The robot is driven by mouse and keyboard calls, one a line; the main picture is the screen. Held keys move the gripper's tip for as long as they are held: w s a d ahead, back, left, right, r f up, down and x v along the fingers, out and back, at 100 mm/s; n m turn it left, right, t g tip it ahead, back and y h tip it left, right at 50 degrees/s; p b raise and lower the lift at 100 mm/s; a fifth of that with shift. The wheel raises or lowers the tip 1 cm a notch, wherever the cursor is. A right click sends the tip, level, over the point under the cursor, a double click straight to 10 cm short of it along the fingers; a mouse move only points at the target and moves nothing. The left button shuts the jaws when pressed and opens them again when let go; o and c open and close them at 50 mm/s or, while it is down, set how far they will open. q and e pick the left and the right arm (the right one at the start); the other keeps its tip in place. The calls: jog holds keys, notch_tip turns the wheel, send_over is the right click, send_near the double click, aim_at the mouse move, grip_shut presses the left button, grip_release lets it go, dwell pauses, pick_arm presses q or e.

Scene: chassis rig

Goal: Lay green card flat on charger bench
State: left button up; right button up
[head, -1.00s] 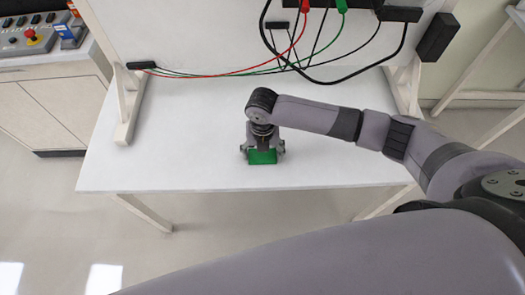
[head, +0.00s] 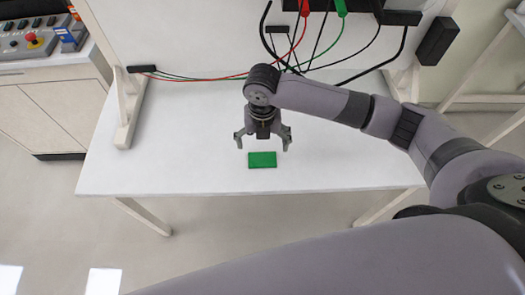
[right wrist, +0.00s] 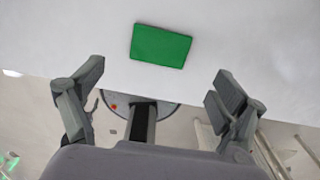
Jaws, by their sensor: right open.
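The green card (head: 262,160) lies flat on the white charger bench (head: 180,165), near its front edge. In the right wrist view the green card (right wrist: 160,46) shows whole, with clear white surface around it. My right gripper (head: 263,145) is open and empty above the bench, just behind the card in the head view and apart from it. Its two spread fingers (right wrist: 155,95) also show in the right wrist view, with the card beyond them. My left gripper is not in view.
An upright white panel (head: 200,35) stands at the back of the bench, with red, green and black cables (head: 290,60) hanging from it. A cabinet with a control panel (head: 30,45) stands at the left. The bench's left part is clear.

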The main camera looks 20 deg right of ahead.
jog(key=shift+r, duration=2.3)
jog(key=shift+f, duration=0.1)
dwell(0.4)
